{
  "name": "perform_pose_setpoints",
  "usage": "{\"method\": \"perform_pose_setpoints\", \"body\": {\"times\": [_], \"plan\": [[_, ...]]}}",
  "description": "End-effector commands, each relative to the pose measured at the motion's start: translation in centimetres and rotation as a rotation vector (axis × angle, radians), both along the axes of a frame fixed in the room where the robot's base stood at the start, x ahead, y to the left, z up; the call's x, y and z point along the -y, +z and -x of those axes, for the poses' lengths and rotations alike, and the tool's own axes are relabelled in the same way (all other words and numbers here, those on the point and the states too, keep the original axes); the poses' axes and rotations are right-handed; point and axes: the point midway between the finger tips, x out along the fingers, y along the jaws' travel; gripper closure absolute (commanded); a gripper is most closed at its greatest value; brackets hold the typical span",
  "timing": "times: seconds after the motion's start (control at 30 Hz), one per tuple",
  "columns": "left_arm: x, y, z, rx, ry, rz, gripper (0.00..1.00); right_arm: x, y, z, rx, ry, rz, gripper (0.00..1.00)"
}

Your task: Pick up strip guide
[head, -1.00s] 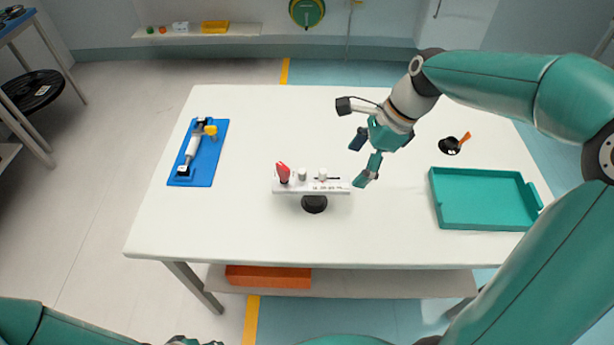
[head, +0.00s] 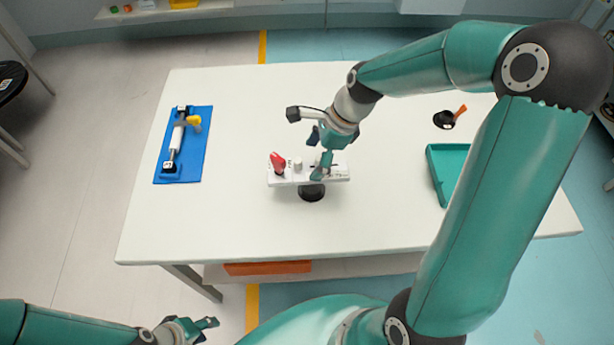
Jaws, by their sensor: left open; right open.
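I cannot tell for sure which object is the strip guide. A white panel (head: 338,174) on a black round stand (head: 312,192) carries a red lever (head: 277,162) and a small pale knob (head: 297,164). My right gripper (head: 316,156) is open and empty over the panel's right half. One finger hides part of the panel; whether it touches cannot be told. At the table's left, a blue base (head: 193,160) holds a white roller (head: 177,138) with black ends and a yellow knob (head: 194,122). My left gripper (head: 205,330) is open and empty, low at the bottom left, off the table.
The white table (head: 240,225) is clear around the panel. A green tray (head: 440,165) at the right is partly hidden by my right arm. A black round holder (head: 444,119) with an orange piece (head: 460,111) stands behind it. An orange box (head: 268,267) lies on the shelf below.

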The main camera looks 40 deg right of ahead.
Motion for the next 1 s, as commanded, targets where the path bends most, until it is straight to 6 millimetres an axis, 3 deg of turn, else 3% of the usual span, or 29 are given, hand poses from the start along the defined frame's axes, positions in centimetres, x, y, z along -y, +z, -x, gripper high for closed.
{"method": "perform_pose_setpoints", "body": {"times": [0.27,0.6,0.87,1.0], "plan": [[0.0,0.2,0.0,0.000,0.000,0.000,0.59,-0.5,-1.7,-0.3,-0.001,-0.001,-0.001,0.12],[0.0,0.7,0.0,0.000,0.000,0.000,0.59,-1.4,-5.8,-1.0,-0.001,-0.001,-0.001,0.12],[0.0,0.7,0.0,0.000,0.000,0.000,0.59,-1.5,-6.1,-1.1,0.001,-0.002,0.001,0.12],[0.0,0.7,0.0,0.000,0.000,0.000,0.59,-1.4,-6.1,-1.1,0.001,-0.002,0.001,0.34]]}}
